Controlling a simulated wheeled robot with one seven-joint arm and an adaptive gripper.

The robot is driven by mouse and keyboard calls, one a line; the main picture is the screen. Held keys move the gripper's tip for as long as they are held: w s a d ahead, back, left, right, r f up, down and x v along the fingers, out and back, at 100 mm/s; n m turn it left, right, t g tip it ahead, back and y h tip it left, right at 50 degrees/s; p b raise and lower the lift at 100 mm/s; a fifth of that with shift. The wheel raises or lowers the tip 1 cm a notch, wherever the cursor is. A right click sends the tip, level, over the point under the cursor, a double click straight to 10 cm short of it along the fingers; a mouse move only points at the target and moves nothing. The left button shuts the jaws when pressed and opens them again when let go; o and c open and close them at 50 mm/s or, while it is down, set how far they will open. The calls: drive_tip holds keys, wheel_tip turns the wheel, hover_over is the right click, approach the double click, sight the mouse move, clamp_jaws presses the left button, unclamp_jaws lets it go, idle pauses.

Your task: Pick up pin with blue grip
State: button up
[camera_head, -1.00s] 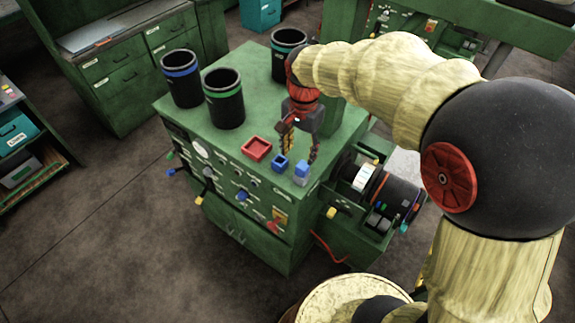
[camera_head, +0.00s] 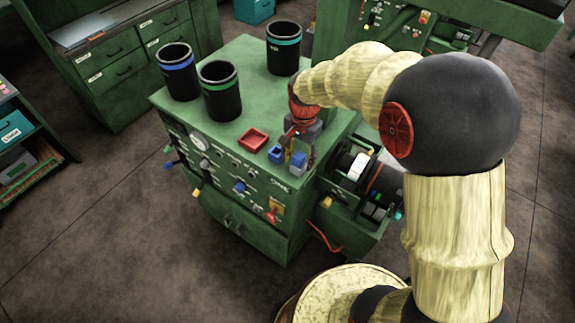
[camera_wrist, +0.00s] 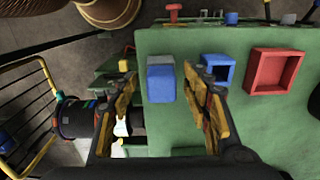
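A blue block with a grey part, which looks like the pin with the blue grip (camera_wrist: 160,84), stands near the edge of the green machine top. It also shows in the head view (camera_head: 298,161). My gripper (camera_wrist: 166,70) is open, with one yellow-and-black finger on each side of the block in the wrist view. Gaps show between the block and both fingers, and I cannot tell the height difference. In the head view my gripper (camera_head: 297,148) is close to the block and partly overlaps it.
A small blue square holder (camera_wrist: 217,68) and a red square tray (camera_wrist: 275,72) sit beside the block. Several dark cups (camera_head: 221,90) stand farther back on the green machine (camera_head: 185,115). Levers stick out of its front, and a roller mechanism (camera_head: 355,165) is at its right side.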

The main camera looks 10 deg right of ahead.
sight(299, 156)
drive_tip(key=shift+c, duration=1.2)
drive_tip(key=c, duration=1)
drive_tip(key=shift+o, duration=0.2)
drive_tip(key=shift+r, duration=0.55)
wheel_tip(299, 156, up, 2)
drive_tip(key=shift+r, duration=0.1)
drive_tip(key=w+d+r+b, duration=0.2)
drive_tip(key=w+d+r, duration=0.1)
drive_tip(key=d+r, duration=0.6)
drive_tip(key=d, duration=0.4)
drive_tip(key=shift+w+d+r, duration=0.3)
